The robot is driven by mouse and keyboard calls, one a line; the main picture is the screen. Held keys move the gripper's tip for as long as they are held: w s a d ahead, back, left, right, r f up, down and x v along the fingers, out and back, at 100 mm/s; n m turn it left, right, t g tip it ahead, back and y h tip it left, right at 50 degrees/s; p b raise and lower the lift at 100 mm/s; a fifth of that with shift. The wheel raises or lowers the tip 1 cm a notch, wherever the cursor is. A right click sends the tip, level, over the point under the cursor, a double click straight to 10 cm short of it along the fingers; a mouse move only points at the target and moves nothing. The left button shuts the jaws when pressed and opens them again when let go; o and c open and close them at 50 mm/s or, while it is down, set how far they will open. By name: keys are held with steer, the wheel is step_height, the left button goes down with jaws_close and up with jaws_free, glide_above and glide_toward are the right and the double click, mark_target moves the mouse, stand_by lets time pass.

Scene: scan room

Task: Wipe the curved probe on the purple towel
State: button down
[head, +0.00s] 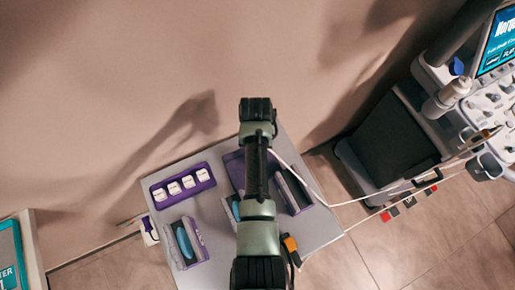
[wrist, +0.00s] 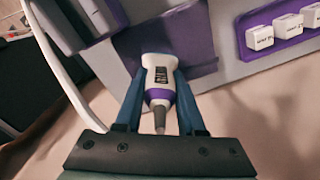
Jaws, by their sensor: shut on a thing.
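My gripper (wrist: 160,82) is shut on a white probe (wrist: 159,72) with a purple band and dark lettering. The probe's tapered grey end (wrist: 160,120) points back toward the wrist. The purple towel (wrist: 196,38) lies flat on the grey table just beyond the probe in the wrist view. I cannot tell whether the probe touches it. In the head view, part of the towel (head: 232,169) shows left of my arm, which hides the rest. My gripper and the probe are hidden there.
A purple rack of labelled white blocks (head: 183,184) sits on the table (head: 215,215) at left. A purple-sided holder (head: 198,246) stands in front of it, another holder (head: 294,190) right of my arm. White cables (head: 365,195) run to the ultrasound cart (head: 460,110).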

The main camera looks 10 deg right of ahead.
steer(key=shift+s+a+p, duration=0.25)
steer(key=shift+a+p, duration=0.1)
steer(key=shift+a, duration=0.65)
steer(key=shift+s+a+p, duration=0.25)
steer(key=shift+a+p, duration=0.1)
steer(key=shift+a, duration=0.6)
steer(key=shift+w+d, duration=0.2)
steer(key=shift+d, duration=0.55)
steer(key=shift+w+d, duration=0.2)
steer(key=shift+d, duration=0.5)
steer(key=shift+w+d, duration=0.2)
steer(key=shift+d, duration=0.55)
steer(key=shift+s+a+p, duration=0.2)
steer(key=shift+a, duration=0.55)
steer(key=shift+s+a+p, duration=0.2)
steer(key=shift+a, duration=0.5)
steer(key=shift+s+a+p, duration=0.2)
steer(key=shift+a, duration=0.55)
steer(key=shift+w+d+b, duration=0.1)
steer(key=shift+w+d, duration=0.1)
steer(key=shift+d, duration=0.55)
steer(key=shift+w+d+b, duration=0.15)
steer(key=shift+w+d, duration=0.05)
steer(key=shift+d, duration=0.5)
steer(key=shift+w+d+b, duration=0.1)
steer(key=shift+w+d, duration=0.1)
steer(key=shift+d, duration=0.55)
steer(key=shift+r, duration=0.1)
